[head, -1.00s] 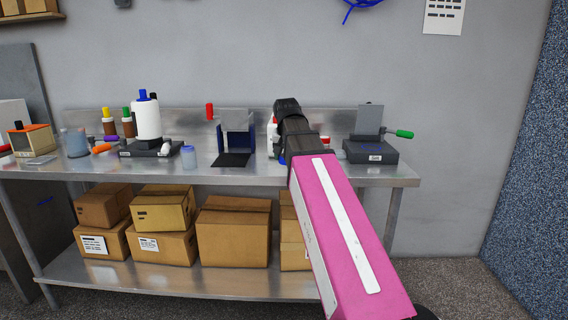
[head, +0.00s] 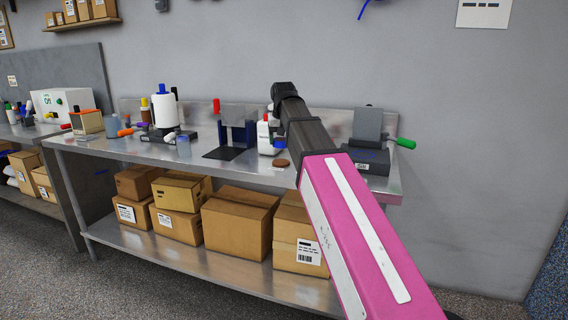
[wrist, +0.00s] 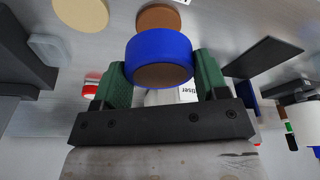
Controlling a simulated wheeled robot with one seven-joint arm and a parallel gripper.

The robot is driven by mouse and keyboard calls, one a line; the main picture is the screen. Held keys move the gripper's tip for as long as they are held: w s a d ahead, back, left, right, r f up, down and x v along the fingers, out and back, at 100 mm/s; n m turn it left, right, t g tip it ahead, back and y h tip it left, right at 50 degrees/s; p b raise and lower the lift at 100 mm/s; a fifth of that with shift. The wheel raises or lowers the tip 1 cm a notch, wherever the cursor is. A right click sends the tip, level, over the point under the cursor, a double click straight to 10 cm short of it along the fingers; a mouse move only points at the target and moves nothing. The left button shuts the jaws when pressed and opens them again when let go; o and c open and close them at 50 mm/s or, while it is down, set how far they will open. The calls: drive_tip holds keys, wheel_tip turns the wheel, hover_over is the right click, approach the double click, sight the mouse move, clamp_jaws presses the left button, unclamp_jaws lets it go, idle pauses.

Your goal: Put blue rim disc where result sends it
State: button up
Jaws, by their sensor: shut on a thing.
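The blue rim disc (wrist: 160,58) has a blue edge and a brown face. My gripper (wrist: 160,75) is shut on it, with one green finger on each side, in the wrist view. In the head view my gripper (head: 279,136) is above the right part of the bench, and a bit of the disc's blue (head: 279,143) shows below it. A brown disc (head: 281,163) lies on the bench; it also shows in the wrist view (wrist: 158,17) beside a tan disc (wrist: 82,15). A dark device (head: 366,160) with a green handle (head: 405,143) stands at right. No readable result shows.
The steel bench (head: 240,178) also holds a dark blue stand (head: 238,134) with a black plate, a white bottle (head: 263,138) and a white roll (head: 164,108). Boxes (head: 238,224) fill the lower shelf. A second bench (head: 30,130) with a white device (head: 62,103) is at far left.

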drive_tip(key=w+a+r+n, duration=0.2)
drive_tip(key=a+r+n, duration=0.1)
drive_tip(key=a, duration=0.8)
hover_over(280, 161)
drive_tip(key=shift+y, duration=0.4)
drive_tip(key=f, duration=0.6)
drive_tip(key=shift+s+d+f, duration=0.2)
drive_tip(key=shift+s+f, duration=0.15)
drive_tip(key=shift+f, duration=2)
drive_tip(key=o, duration=1)
drive_tip(key=shift+f, duration=0.15)
drive_tip(key=shift+c, duration=0.2)
drive_tip(key=v, duration=1.2)
drive_tip(key=shift+w+d, duration=0.1)
